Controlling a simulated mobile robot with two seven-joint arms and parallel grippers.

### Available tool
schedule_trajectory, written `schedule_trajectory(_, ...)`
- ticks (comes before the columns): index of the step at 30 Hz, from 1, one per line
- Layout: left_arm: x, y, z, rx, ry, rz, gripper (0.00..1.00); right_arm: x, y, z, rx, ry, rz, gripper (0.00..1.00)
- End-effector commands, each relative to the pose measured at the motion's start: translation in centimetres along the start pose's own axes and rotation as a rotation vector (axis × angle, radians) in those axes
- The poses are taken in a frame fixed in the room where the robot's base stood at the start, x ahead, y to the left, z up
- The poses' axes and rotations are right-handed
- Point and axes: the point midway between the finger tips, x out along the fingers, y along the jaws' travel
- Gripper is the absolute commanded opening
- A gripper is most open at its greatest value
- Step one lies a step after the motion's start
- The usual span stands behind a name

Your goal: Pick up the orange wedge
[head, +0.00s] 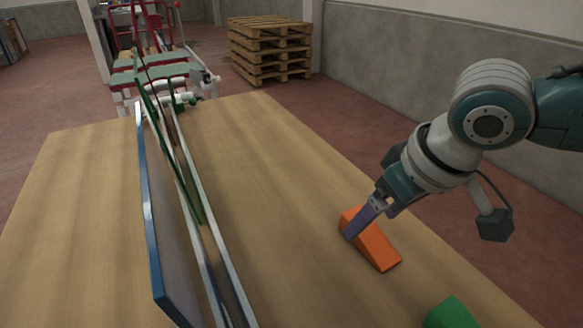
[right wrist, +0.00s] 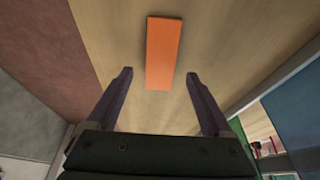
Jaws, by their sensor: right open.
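The orange wedge (head: 374,246) lies on the wooden table, right of the glass and rails in the head view. My right gripper (head: 353,232) is at the wedge's far end in the head view, its purple finger overlapping it in the picture. In the right wrist view the two fingers (right wrist: 159,73) are spread wide, and the wedge (right wrist: 163,55) lies ahead between their lines, with clear room on both sides. The gripper is open and empty. My left gripper is not in view.
A green block (head: 451,314) lies near the front right of the wooden table (head: 85,200). Metal rails (head: 192,170) with an upright glass pane (head: 160,215) run along the left-middle. Stacked pallets (head: 270,50) stand behind on the floor. The tabletop between rails and wedge is clear.

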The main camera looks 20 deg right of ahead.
Motion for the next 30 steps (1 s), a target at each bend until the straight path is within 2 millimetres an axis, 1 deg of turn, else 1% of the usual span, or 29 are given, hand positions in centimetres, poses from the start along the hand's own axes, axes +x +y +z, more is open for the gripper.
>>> schedule_trajectory(1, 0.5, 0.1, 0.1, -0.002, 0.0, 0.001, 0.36, 1.1, 0.0, 0.1, 0.002, 0.0, 0.0, 0.85)
schedule_trajectory(4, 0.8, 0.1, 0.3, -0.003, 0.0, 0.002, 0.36, 2.2, -0.1, 0.1, 0.0, 0.0, -0.001, 0.85)
schedule_trajectory(7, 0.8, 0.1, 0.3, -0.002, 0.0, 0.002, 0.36, 2.6, 0.0, 0.1, -0.001, 0.001, 0.0, 0.85)
schedule_trajectory(13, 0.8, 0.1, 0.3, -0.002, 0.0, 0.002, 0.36, 2.6, 0.0, 0.1, -0.001, 0.001, 0.0, 0.85)
schedule_trajectory(30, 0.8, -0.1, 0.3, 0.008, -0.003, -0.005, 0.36, 2.6, 0.0, 0.1, -0.001, 0.0, 0.0, 0.21)
